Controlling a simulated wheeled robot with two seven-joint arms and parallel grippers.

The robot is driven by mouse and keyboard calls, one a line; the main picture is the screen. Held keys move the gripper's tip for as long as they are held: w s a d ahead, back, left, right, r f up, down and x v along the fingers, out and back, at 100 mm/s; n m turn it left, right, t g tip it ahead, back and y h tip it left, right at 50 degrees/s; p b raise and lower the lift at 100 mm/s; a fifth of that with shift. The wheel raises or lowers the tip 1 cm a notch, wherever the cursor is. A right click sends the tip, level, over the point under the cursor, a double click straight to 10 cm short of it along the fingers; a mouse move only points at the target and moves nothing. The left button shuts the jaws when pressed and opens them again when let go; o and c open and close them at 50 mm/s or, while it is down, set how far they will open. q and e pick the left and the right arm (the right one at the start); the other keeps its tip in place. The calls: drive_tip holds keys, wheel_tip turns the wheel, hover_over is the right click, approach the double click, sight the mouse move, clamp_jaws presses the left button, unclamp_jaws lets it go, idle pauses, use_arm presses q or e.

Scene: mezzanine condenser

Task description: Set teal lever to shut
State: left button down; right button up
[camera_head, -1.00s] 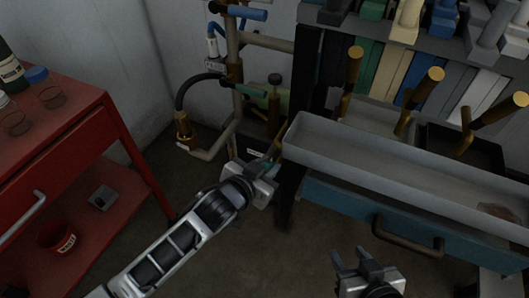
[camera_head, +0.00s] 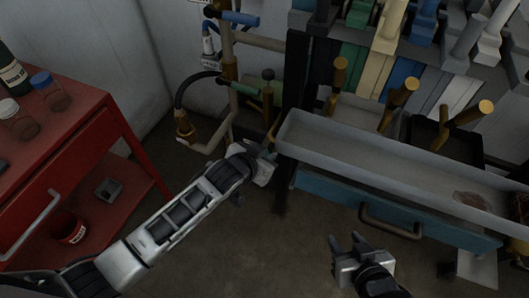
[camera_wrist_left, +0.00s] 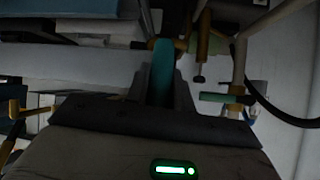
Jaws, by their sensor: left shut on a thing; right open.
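The teal lever (camera_wrist_left: 162,72) stands between the fingers of my left gripper (camera_wrist_left: 161,85) in the left wrist view, which is shut on it. In the head view my left gripper (camera_head: 264,151) is at the left end of the long grey tray, low beside the pipework. The gripper mostly hides the teal lever there, so its angle is hard to read. My right gripper (camera_head: 345,244) is open and empty, below the blue drawer and apart from everything.
A blue-handled valve (camera_head: 239,18) and a green-handled valve (camera_head: 246,88) sit on the pipes above. The grey tray (camera_head: 350,140) and blue drawer (camera_head: 335,202) lie to the right. A red cart (camera_head: 75,150) with bottles stands left. Floor between is clear.

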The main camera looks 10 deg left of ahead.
use_arm(q)
drive_tip(key=c, duration=1.2)
unclamp_jaws()
drive_tip(key=v, duration=1.6)
drive_tip(key=shift+d, duration=0.1)
